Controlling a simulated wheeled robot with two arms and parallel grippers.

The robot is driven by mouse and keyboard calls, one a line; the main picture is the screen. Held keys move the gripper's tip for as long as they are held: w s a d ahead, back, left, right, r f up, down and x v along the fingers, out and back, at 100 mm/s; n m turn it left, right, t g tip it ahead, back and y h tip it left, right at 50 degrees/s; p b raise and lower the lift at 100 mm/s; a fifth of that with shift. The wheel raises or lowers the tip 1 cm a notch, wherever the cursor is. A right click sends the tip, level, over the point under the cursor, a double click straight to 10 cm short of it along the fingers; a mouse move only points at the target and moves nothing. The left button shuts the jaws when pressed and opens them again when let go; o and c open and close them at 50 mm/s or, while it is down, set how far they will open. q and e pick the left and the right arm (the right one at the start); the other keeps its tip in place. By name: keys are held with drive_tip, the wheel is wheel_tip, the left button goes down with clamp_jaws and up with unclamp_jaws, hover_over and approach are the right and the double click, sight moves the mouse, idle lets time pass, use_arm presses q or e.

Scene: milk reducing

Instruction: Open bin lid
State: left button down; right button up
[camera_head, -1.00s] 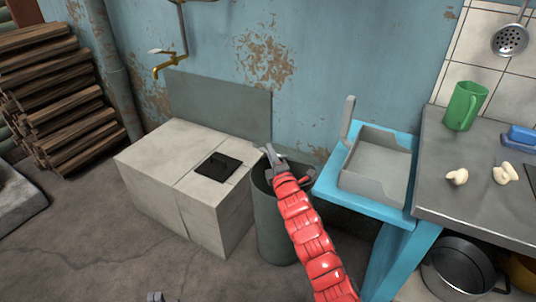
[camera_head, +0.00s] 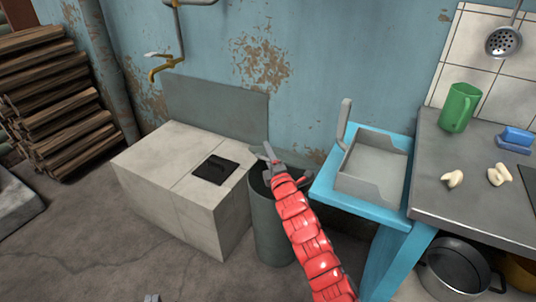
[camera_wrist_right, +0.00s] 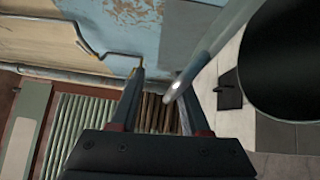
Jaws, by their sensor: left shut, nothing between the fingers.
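A dark grey cylindrical bin (camera_head: 273,228) stands on the floor between the white box and the blue table. The dark inside of its mouth shows beside my right arm. My right gripper (camera_head: 269,154) is at the bin's top, on its far side. In the right wrist view the right gripper's fingers (camera_wrist_right: 163,82) are apart. A thin light grey edge (camera_wrist_right: 208,56) slants in between them, with gaps around it; I cannot tell whether it is the lid. A black rounded opening (camera_wrist_right: 290,62) lies at its right. Only the tip of my left gripper (camera_head: 152,297) shows, shut and empty, at the bottom edge.
A white box (camera_head: 165,165) with a black square plate (camera_head: 215,169) stands left of the bin. The blue table (camera_head: 372,206) with a grey tray-like top is close on the right. A metal counter (camera_head: 445,195) holds a green mug (camera_head: 460,108). The floor at front left is clear.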

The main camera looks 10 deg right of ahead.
drive_tip(key=s+d+p, duration=0.2)
drive_tip(key=s, duration=1.5)
drive_tip(key=shift+d+f+p, duration=0.3)
drive_tip(key=shift+d+f, duration=0.05)
drive_tip(key=shift+f, duration=0.05)
